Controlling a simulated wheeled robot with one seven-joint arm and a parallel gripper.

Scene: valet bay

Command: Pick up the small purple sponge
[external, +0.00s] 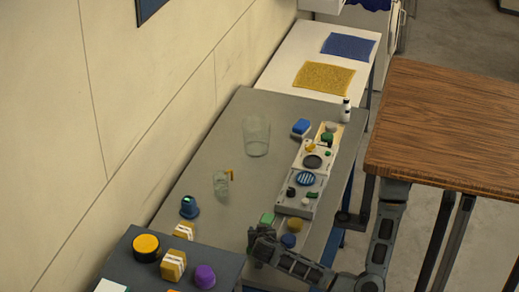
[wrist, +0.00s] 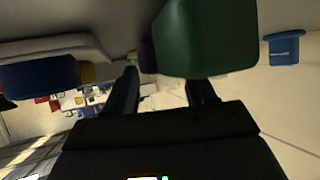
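A small round purple thing (external: 205,276), which looks like the purple sponge, sits on the dark table at the bottom of the external view. My gripper (external: 257,236) is low over the grey table, to the right of and beyond it, close to a green block (external: 267,218). In the wrist view the two fingers of my gripper (wrist: 161,88) stand apart with a visible gap between them. A large green thing (wrist: 208,38) fills the space close past the fingertips and overlaps the right one. A dark purple patch (wrist: 147,57) shows partly hidden beside it.
A yellow-and-black round thing (external: 146,246), a yellow sponge (external: 174,264) and a blue bottle-like thing (external: 189,207) are near the purple one. Clear glasses (external: 256,136) and trays of small parts (external: 297,196) stand on the grey table (external: 205,160). A wooden table (external: 450,125) is at right.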

